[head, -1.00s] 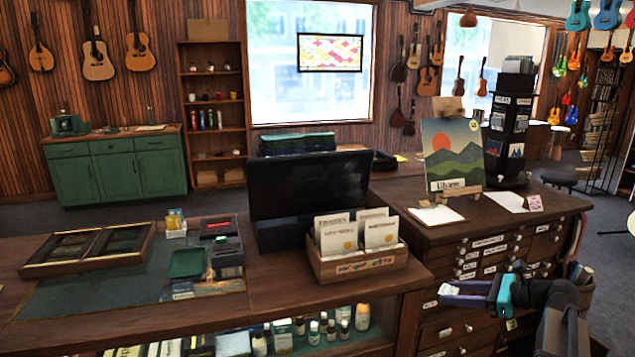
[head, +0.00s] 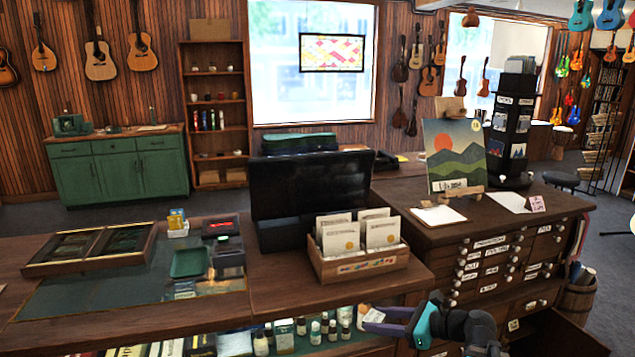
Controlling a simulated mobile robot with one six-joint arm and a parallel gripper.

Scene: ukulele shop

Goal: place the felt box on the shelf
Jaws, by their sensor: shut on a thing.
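My gripper (head: 385,319) is low in the head view, in front of the wooden counter. Its fingers are purplish, with a teal part behind them. It is shut on a small pale thing (head: 371,316) at its tips. The thing is too small to tell whether it is the felt box. A tall brown shelf unit (head: 216,131) stands against the back wall, left of the window, far from my gripper. It holds cups, small bottles and boxes, with clear space on some boards.
A drawer cabinet (head: 470,232) stands at right, with a drawer out low down. A green cabinet (head: 118,168) is at back left.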

